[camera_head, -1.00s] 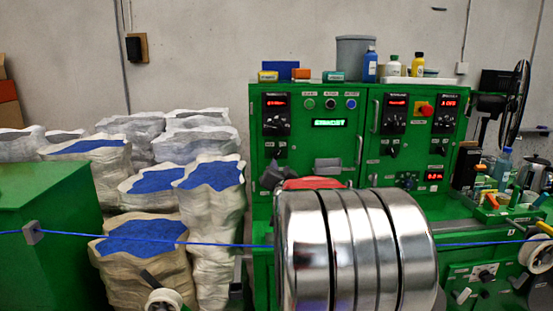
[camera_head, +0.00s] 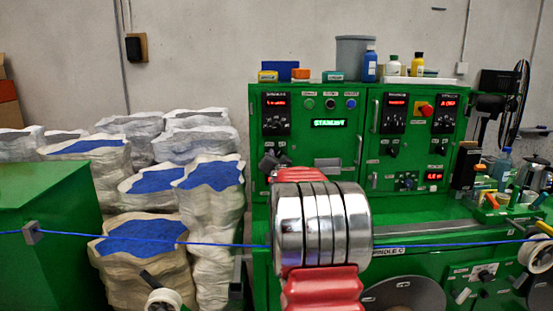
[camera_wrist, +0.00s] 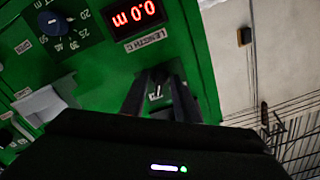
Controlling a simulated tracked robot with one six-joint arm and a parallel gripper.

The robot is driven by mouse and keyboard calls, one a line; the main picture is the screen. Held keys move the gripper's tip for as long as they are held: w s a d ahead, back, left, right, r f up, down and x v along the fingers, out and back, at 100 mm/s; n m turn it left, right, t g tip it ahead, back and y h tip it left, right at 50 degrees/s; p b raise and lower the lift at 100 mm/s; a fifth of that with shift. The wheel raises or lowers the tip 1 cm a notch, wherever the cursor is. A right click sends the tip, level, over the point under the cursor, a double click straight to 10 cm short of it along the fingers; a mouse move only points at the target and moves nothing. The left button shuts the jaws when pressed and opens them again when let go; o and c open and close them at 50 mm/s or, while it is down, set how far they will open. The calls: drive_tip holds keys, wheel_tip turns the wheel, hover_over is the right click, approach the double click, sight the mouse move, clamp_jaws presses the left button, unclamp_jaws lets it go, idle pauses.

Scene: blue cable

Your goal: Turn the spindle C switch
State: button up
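A dark switch (camera_wrist: 157,78) with a small plate under it sits on the green panel below the "LENGTH C" label in the wrist view. My gripper (camera_wrist: 161,76) has its two dark fingers apart, one on each side of this switch. I cannot tell whether they touch it. In the head view my gripper (camera_head: 270,160) is at the left door of the green control cabinet (camera_head: 345,135), below the left red display (camera_head: 276,102), and covers part of the switch there.
A numbered dial (camera_wrist: 54,24) and a red "0.0 m" display (camera_wrist: 134,14) are nearby on the panel. A pale handle (camera_wrist: 40,106) sticks out at left. A blue cable (camera_head: 215,244) runs across the front. Sacks (camera_head: 150,240) stand left of the cabinet.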

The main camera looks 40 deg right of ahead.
drive_tip(key=shift+w+d, duration=0.2)
drive_tip(key=shift+a, duration=0.1)
drive_tip(key=c, duration=0.7)
drive_tip(key=shift+o, duration=0.3)
drive_tip(key=shift+n, duration=0.3)
drive_tip(key=n, duration=1.1)
drive_tip(key=shift+r, duration=0.1)
drive_tip(key=shift+w+n, duration=0.1)
drive_tip(key=shift+n, duration=0.2)
